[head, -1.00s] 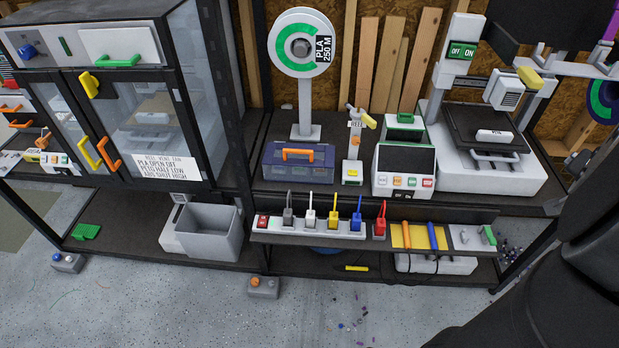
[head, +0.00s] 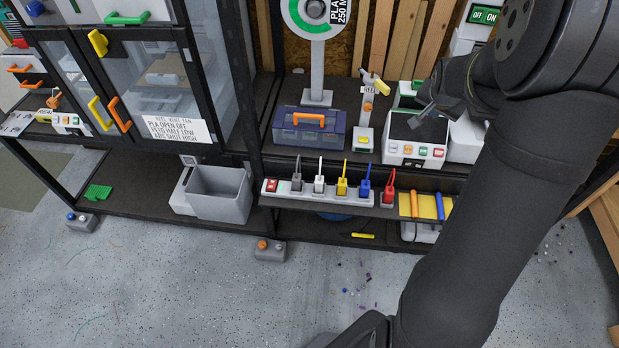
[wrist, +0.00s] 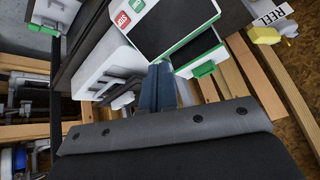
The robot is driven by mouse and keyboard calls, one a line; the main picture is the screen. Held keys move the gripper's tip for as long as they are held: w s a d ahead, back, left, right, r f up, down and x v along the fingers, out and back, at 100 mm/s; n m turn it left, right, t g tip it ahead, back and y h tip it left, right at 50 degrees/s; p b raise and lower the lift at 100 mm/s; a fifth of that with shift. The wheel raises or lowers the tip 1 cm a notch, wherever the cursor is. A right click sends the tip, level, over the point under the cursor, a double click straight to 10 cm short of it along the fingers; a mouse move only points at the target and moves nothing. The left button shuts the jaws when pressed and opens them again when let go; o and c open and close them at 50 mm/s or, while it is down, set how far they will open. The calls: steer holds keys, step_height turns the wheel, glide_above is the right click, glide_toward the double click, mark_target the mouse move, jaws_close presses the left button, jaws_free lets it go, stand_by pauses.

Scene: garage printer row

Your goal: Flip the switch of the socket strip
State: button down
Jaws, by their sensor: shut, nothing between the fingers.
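The socket strip (head: 330,196) is white and lies along the front ledge of the bench in the head view. Its red switch (head: 272,186) is at the left end. Grey (head: 296,182), white, yellow and blue plugs stand in the strip, and a red plug (head: 388,195) stands just past its right end. My gripper (head: 424,108) is up and to the right of the strip, in front of the white control box, well apart from the switch. It is shut and empty. In the wrist view its dark blue-grey fingers (wrist: 157,88) are together. The strip is not clearly visible there.
The white control box (head: 416,154) with coloured buttons stands behind the ledge's right part. A blue toolbox (head: 309,130) and a reel stand (head: 367,115) are behind the strip. A grey bin (head: 219,192) is to its left.

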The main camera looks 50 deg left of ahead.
steer(key=s+a+f+n+g, duration=0.1)
steer(key=s+a+f, duration=0.1)
steer(key=s+a, duration=0.25)
steer(key=s+a+f+n+g, duration=0.1)
steer(key=s+a+f, duration=0.2)
steer(key=a, duration=0.3)
steer(key=n+g+h, duration=0.2)
steer(key=n, duration=0.2)
glide_above(272, 187)
steer(key=s+d, duration=0.1)
step_height(272, 187, down, 12)
steer(key=shift+s+f, duration=0.1)
steer(key=f, duration=0.8)
steer(key=w+f, duration=0.1)
steer(key=f, duration=0.3)
steer(key=shift+a+f, duration=0.4)
steer(key=shift+s+f, duration=0.1)
steer(key=shift+f, duration=0.35)
steer(key=shift+d, duration=0.1)
